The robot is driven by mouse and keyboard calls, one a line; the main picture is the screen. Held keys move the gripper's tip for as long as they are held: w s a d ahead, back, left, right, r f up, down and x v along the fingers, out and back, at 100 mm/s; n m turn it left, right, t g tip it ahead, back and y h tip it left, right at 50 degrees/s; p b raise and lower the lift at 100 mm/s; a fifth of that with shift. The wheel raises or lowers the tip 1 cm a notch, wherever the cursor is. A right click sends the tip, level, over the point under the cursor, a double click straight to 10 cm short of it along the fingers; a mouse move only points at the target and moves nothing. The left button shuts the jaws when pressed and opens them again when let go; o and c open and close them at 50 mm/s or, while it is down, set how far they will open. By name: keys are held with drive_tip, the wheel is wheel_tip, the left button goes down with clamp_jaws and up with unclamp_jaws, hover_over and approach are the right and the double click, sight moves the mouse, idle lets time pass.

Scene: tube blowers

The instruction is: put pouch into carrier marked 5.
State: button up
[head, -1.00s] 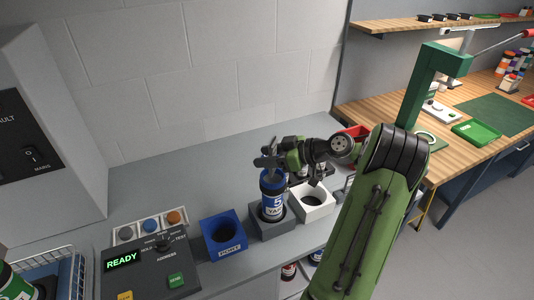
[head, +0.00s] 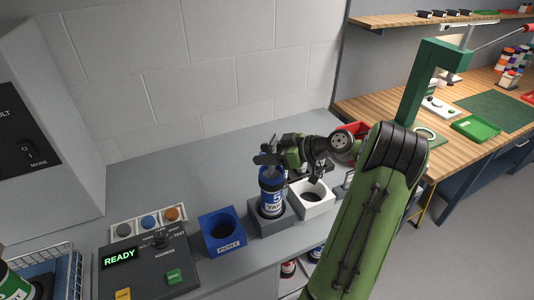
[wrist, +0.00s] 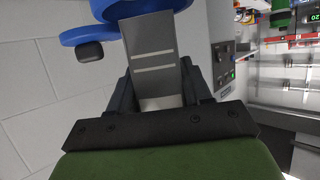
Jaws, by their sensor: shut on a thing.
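The carrier marked 5 (head: 271,197) is a blue and white cylinder standing upright in a grey block holder (head: 284,222). My gripper (head: 268,160) is just above its top end in the head view. In the wrist view, my gripper (wrist: 160,98) is shut on a flat grey pouch (wrist: 150,50) with two pale stripes. The pouch extends from the fingers toward the carrier's blue rim (wrist: 82,35). In the head view the pouch is mostly hidden by my gripper.
A blue PORT box (head: 222,247) stands left of the grey holder, and a white holder with a round hole (head: 313,210) stands right. A control box reading READY (head: 121,258) is at the front left. The counter behind (head: 190,185) is clear.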

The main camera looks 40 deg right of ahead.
wheel_tip(320, 180, down, 3)
drive_tip(key=shift+r+b, duration=0.2)
drive_tip(key=shift+b, duration=1)
drive_tip(key=o, duration=1.1)
drive_tip(key=p+v, duration=0.3)
drive_tip(key=v, duration=1.2)
drive_tip(key=shift+s+r, duration=0.2)
drive_tip(key=shift+s, duration=0.15)
